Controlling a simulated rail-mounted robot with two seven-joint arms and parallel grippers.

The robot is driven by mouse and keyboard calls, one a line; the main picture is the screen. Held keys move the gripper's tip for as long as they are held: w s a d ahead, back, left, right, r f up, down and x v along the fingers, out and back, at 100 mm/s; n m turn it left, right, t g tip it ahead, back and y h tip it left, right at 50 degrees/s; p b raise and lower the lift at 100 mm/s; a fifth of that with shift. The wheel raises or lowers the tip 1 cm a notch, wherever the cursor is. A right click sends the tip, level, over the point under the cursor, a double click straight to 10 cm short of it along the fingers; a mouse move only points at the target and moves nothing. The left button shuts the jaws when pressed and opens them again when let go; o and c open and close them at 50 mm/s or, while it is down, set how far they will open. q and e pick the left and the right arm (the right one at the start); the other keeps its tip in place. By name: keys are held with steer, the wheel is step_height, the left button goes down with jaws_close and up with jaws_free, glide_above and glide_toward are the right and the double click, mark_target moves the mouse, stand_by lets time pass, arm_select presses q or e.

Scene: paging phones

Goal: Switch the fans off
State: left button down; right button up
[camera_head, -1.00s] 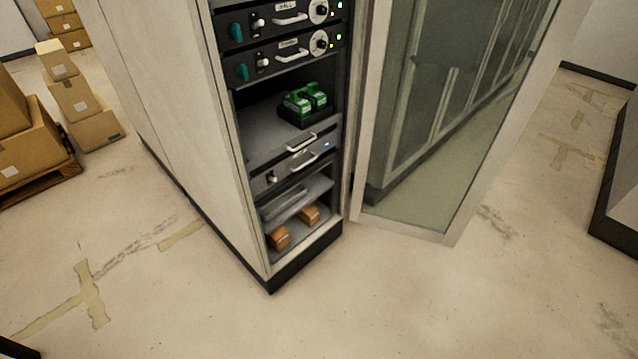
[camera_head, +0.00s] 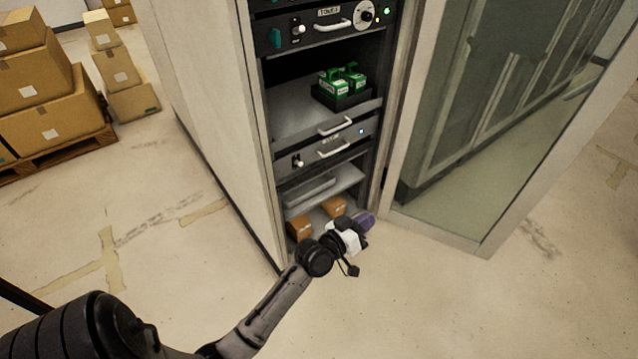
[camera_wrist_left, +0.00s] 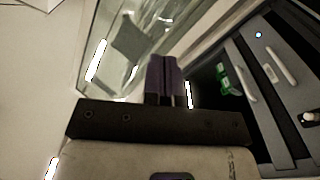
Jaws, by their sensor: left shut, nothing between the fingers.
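The open rack cabinet holds a grey panel (camera_head: 345,145) with a handle, a lit blue lamp (camera_head: 361,131) and a small pale toggle switch (camera_head: 298,162) at its left end. Its label is too small to read. In the left wrist view the blue lamp (camera_wrist_left: 258,35) and the switch (camera_wrist_left: 308,119) show at the right. My left gripper (camera_head: 368,219), with purple fingers, is shut and empty in front of the cabinet's bottom, below the panel and apart from it. The fingers (camera_wrist_left: 167,80) show closed in the wrist view. My right gripper is not in view.
The glass door (camera_head: 480,140) stands open on the right. Above the panel, a shelf holds green boxes (camera_head: 342,82) and a black panel (camera_head: 325,28) has another switch. Orange-brown boxes (camera_head: 300,228) lie at the bottom. Cartons (camera_head: 50,110) stand on a pallet at left.

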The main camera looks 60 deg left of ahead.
mark_target(296, 155)
arm_select(q)
steer(key=w+a+r+n+g+y+b, duration=0.1)
steer(key=w+a+r+n+y+b, duration=0.1)
steer(key=a+n+y, duration=0.5)
steer(key=w+a+r+n+y+b, duration=0.1)
steer(key=w+a+n+y+b, duration=0.1)
steer(key=a+n+y, duration=0.6)
steer(key=s+a+f+n+g+b, duration=0.1)
steer(key=a+f+n+g, duration=0.1)
steer(key=a+n+g, duration=0.3)
steer(key=a+f+n+g+y+b, duration=0.1)
steer(key=a+f+n+g+b, duration=0.1)
steer(key=a+n+g, duration=0.3)
steer(key=s+a+f+n+g+y+b, duration=0.1)
steer(key=a+f+n+g+b, duration=0.1)
steer(key=a+n+g, duration=0.3)
steer(key=shift+s+a+f+n+g, duration=0.15)
steer(key=shift+f+n+g, duration=0.1)
steer(key=shift+g, duration=0.4)
steer(key=shift+s+a+f+n+g, duration=0.15)
steer(key=shift+f+n+g, duration=0.1)
steer(key=shift+g, duration=0.4)
steer(key=shift+a, duration=1.1)
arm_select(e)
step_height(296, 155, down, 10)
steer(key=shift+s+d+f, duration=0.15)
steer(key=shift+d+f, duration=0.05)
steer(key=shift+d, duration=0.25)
